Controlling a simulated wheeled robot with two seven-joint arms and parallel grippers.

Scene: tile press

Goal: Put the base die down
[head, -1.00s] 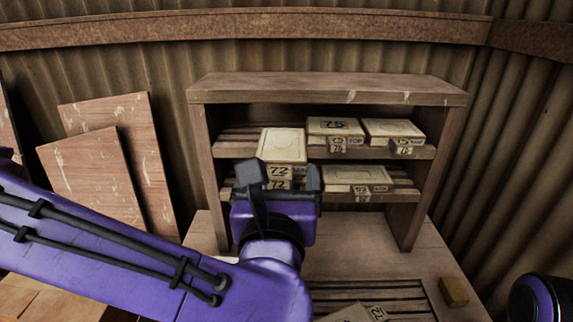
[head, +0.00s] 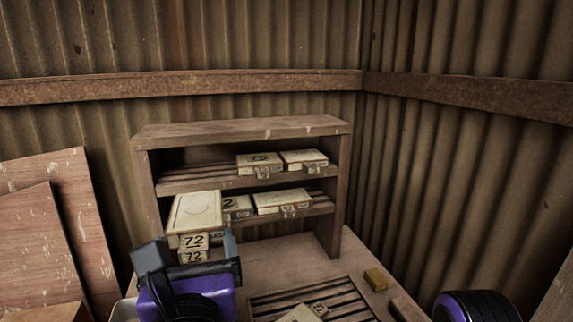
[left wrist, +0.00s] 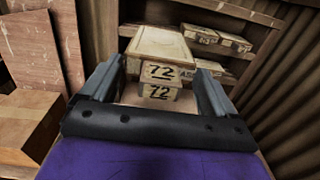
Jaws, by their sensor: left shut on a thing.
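A cream base die (head: 197,212) with two "72" marks on its front is held by my left gripper (head: 192,258), whose dark fingers stand on either side of its marked end. In the left wrist view the same die (left wrist: 160,46) sits between the fingertips (left wrist: 158,88), its marked end facing the camera. In the head view it overlaps the left part of the wooden shelf (head: 240,130); it appears in front of it, clear of the bench. Whether its far end touches a shelf board I cannot tell.
Other cream dies stand on the shelf: two on the upper board (head: 260,163), others on the lower (head: 282,200). A slatted rack (head: 345,292) on the bench carries another die (head: 302,314). A yellow block (head: 376,279) lies right. Boards (head: 75,215) lean left. Bench between shelf and rack is bare.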

